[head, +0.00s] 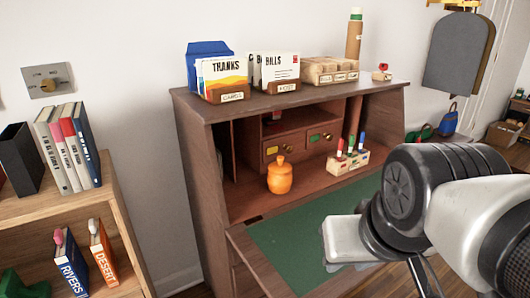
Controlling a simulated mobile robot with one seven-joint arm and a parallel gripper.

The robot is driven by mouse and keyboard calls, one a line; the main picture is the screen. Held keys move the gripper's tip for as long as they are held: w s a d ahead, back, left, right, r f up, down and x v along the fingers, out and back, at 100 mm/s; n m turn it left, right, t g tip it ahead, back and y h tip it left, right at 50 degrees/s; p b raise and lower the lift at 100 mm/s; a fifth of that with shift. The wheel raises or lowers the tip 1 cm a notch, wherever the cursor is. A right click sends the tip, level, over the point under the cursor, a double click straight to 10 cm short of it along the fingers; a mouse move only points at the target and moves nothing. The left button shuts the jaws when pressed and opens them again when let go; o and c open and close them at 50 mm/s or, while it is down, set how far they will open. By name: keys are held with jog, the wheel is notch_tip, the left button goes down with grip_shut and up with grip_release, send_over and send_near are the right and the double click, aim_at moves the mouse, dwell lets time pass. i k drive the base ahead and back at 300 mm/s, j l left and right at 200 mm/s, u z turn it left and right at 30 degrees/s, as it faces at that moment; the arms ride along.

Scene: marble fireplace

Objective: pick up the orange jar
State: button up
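The orange jar (280,176) stands upright inside the open brown desk (209,163), in front of its small drawers. It has a rounded body and a lid with a knob. Nothing is touching it from my side. My arm reaches in from the right of the head view, over the green desk surface (290,237). A pale block at the arm's end, likely my gripper (345,240), is below and to the right of the jar, apart from it. Its fingers cannot be made out, so its opening is hidden.
A wooden marker holder (347,162) with several markers stands right of the jar. Card holders (224,80) and wooden boxes (330,72) stand on the desk top. A bookshelf (116,187) is at the left. The green surface before the jar is clear.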

aim_at(277, 184)
jog(key=j, duration=0.35)
jog(key=i+j, duration=0.15)
jog(key=j, duration=0.85)
jog(key=k+j, duration=0.1)
jog(key=j, duration=0.5)
jog(key=i, duration=0.3)
